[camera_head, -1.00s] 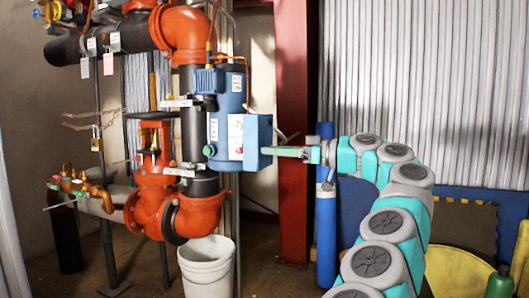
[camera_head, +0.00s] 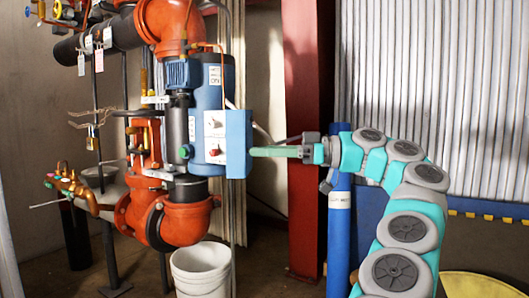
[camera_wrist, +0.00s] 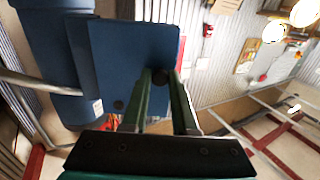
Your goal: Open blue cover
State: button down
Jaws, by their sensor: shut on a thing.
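The blue cover (camera_head: 237,145) is a flat-sided blue box part on the right side of the blue pump unit (camera_head: 209,85), beside a white panel with a red knob (camera_head: 214,152). In the wrist view the cover (camera_wrist: 125,50) fills the upper left as a broad blue plate. My gripper (camera_head: 252,152) reaches the cover from the right. The exact contact is partly hidden.
Red pipes and valves (camera_head: 181,222) stand left of the pump. A white bucket (camera_head: 201,270) is on the floor below. A red column (camera_head: 301,150) and a blue cylinder (camera_head: 339,235) stand behind and near my arm. A metal rod (camera_wrist: 40,83) crosses the wrist view's left side.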

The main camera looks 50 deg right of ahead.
jog(key=shift+r, duration=0.2)
jog(key=c, duration=0.7)
grip_release()
jog(key=shift+f, duration=0.15)
jog(key=p+v, duration=0.7)
jog(key=p, duration=0.7)
jog(key=shift+s+d, duration=0.2)
jog(key=shift+s, duration=0.1)
